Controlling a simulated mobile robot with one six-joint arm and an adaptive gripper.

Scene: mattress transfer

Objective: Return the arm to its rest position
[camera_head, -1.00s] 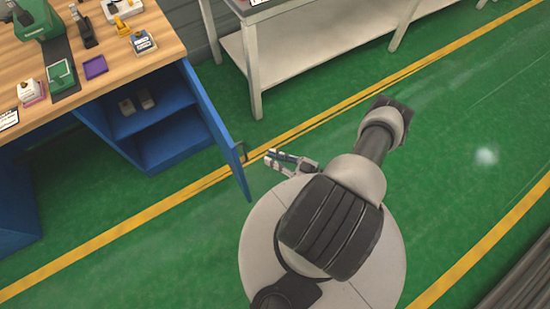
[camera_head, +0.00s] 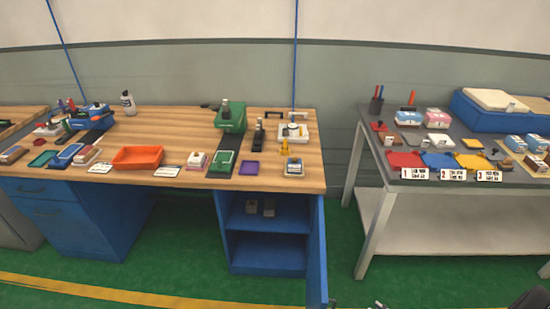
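Only a small tip of my gripper (camera_head: 377,304) shows at the bottom edge of the head view, low over the green floor and right of the open blue cabinet door. Too little of it shows to tell whether the fingers are apart or hold anything. A dark part of my arm (camera_head: 530,299) shows at the bottom right corner. The rest of my arm is below the picture.
The wooden workbench (camera_head: 180,120) bears trays and small parts. Its blue cabinet stands open, with its door (camera_head: 318,250) swung out toward me. A grey table (camera_head: 440,184) with several items stands at the right. Green floor (camera_head: 180,262) lies in front.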

